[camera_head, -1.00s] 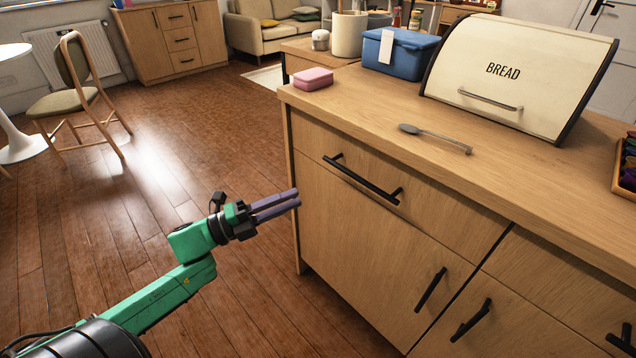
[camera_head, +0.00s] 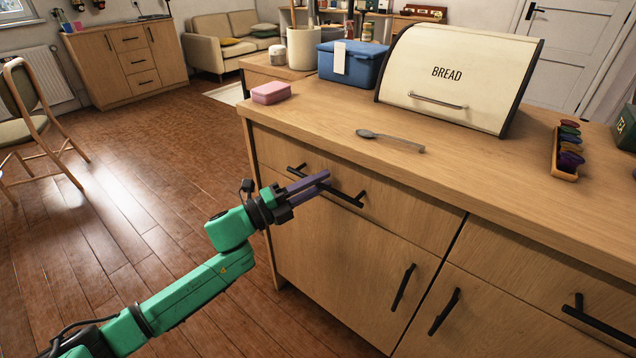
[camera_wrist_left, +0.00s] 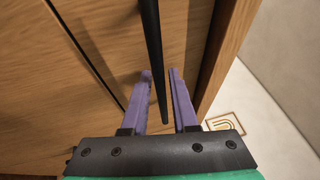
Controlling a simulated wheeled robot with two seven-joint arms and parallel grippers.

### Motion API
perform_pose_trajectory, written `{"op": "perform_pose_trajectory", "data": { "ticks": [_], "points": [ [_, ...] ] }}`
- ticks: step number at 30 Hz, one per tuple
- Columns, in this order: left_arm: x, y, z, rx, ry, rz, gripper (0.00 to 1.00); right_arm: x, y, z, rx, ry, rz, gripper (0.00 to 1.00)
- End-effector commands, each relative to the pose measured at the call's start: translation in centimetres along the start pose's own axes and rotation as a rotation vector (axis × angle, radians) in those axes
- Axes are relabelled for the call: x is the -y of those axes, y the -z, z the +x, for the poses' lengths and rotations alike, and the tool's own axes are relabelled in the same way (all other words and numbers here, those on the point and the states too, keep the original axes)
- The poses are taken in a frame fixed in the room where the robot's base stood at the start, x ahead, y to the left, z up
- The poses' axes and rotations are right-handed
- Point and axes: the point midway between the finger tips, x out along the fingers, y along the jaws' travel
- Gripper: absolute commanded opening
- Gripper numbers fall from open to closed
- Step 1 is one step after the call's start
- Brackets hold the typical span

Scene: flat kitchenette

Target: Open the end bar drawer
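The end drawer (camera_head: 400,205) is the top drawer at the near left end of the wooden counter. Its front is flush, so it is shut. Its black bar handle (camera_head: 345,198) runs along the front. My left gripper (camera_head: 324,178), with purple fingers, is at the left part of this handle. In the left wrist view the black bar (camera_wrist_left: 156,60) lies between the two fingers of the left gripper (camera_wrist_left: 160,76), with a small gap on either side. The fingers are apart and not closed on the bar. My right gripper is not in view.
On the counter are a spoon (camera_head: 390,140), a pink box (camera_head: 271,93), a blue box (camera_head: 352,66), a bread bin (camera_head: 455,75) and a rack of colourful items (camera_head: 566,155). A cupboard door (camera_head: 345,260) is below the drawer.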

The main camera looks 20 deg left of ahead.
Motion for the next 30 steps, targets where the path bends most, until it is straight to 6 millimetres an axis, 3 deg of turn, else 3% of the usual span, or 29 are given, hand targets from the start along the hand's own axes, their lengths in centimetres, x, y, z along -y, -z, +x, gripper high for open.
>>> {"op": "perform_pose_trajectory", "data": {
  "ticks": [2, 4, 30],
  "points": [
    [0.0, 0.0, -0.02, 0.0, 0.0, 0.0, 0.27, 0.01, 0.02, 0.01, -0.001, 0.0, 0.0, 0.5],
    [0.01, 0.0, -0.03, 0.0, 0.0, 0.0, 0.0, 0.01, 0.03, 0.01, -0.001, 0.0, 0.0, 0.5],
    [-0.03, -0.01, -0.07, 0.0, 0.0, -0.001, 0.0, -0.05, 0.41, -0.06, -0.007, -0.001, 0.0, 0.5]
  ]
}}
